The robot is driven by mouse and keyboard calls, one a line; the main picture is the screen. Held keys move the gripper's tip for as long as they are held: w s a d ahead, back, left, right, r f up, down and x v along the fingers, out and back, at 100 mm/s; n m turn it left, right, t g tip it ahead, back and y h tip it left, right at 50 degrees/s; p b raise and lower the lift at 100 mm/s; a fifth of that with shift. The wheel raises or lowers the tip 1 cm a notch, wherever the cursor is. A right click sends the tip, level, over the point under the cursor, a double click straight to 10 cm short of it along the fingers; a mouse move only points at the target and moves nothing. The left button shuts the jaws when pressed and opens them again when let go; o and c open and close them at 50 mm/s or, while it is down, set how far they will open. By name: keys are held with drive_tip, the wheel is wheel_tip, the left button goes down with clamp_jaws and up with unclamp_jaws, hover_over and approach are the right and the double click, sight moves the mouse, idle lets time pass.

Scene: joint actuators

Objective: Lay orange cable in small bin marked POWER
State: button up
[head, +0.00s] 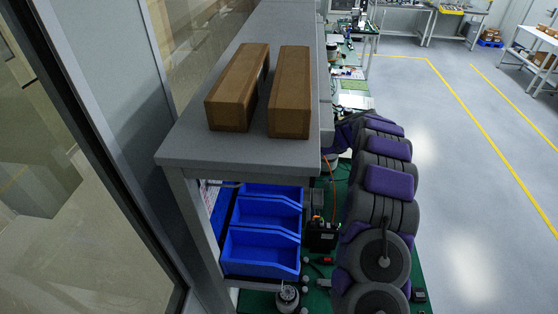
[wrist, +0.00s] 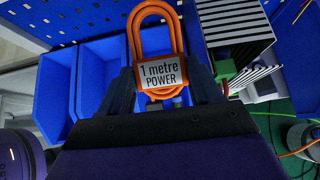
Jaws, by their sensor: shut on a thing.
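The orange cable (wrist: 177,38) is a looped coil with a white tag (wrist: 160,73) reading "1 metre POWER". My gripper (wrist: 163,92) is shut on it, with a dark finger on each side of the tag. In the wrist view, blue bins stand behind and to the left: a left bin (wrist: 52,95), a middle bin (wrist: 98,70) and a third partly hidden behind the cable. The cable appears in front of this third bin; its height above it is unclear. The head view shows blue bins (head: 260,252) in a row under the shelf. No POWER mark on a bin is readable.
Two brown boxes (head: 237,90) lie on the grey shelf (head: 190,145) above the bins. A finned metal block (wrist: 235,30) stands right of the cable, with striped parts (wrist: 255,78) below it. A blue pegboard (wrist: 60,18) is behind. Thin orange and green wires run at the right.

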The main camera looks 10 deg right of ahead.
wheel_tip(320, 180, down, 8)
drive_tip(key=a+b, duration=0.2)
drive_tip(key=shift+a+r+b, duration=0.2)
drive_tip(key=shift+r+b, duration=0.05)
drive_tip(key=shift+b, duration=0.05)
drive_tip(key=o, duration=0.8)
drive_tip(key=shift+s+a, duration=0.15)
drive_tip(key=shift+a, duration=0.15)
drive_tip(key=shift+o, duration=0.6)
drive_tip(key=shift+a, duration=0.35)
